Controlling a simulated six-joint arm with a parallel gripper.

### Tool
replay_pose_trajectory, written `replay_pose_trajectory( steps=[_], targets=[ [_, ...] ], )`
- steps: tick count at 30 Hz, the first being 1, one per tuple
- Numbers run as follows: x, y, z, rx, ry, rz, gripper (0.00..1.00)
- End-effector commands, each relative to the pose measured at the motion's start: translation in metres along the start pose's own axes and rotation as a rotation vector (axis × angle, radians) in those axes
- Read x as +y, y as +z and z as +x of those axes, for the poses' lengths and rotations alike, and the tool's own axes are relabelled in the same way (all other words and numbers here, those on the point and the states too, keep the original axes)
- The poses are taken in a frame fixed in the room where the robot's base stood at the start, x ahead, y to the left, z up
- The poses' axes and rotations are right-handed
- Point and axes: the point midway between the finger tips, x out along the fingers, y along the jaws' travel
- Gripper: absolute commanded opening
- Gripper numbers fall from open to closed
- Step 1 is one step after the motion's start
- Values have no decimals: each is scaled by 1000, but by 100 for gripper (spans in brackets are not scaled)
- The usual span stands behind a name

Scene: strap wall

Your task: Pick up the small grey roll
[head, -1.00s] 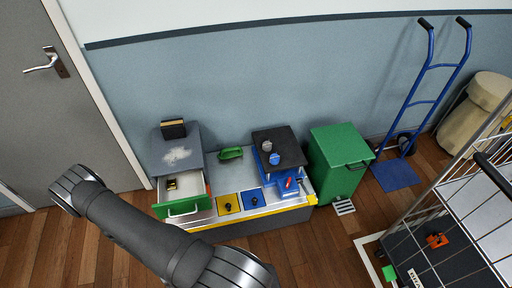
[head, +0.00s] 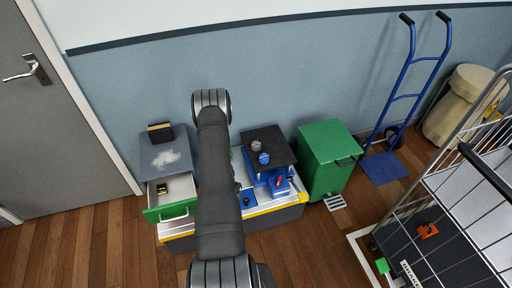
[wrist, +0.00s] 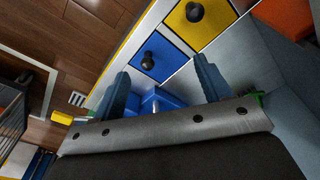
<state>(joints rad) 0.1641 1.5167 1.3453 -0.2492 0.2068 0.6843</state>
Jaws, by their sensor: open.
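The small grey roll (head: 256,146) stands on the dark top of a raised blue stand (head: 268,136), with a blue roll (head: 264,158) right beside it. In the wrist view I cannot make out either roll. My gripper (wrist: 164,85) is open, its two blue-grey fingers apart with nothing held between them. Beyond the fingers lie the bench top and part of a blue object. In the head view my arm stands left of the stand and my fingers cannot be made out.
A green drawer (head: 172,212) stands open at the left of the bench. A blue drawer front (wrist: 153,56) and a yellow one (wrist: 196,24) have black knobs. A green bin (head: 325,163) stands right of the stand. A wire cage trolley (head: 404,222) is at the right.

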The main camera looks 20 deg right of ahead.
Motion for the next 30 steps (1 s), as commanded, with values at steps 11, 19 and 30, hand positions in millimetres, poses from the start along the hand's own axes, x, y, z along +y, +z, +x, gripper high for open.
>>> replay_pose_trajectory(
  steps=[11, 19, 30],
  targets=[
    [19, -250, -116, 411, -16, -11, 70],
    [20, -269, -97, 428, -16, -12, 70],
    [19, -291, -48, 428, -16, -12, 70]
  ],
)
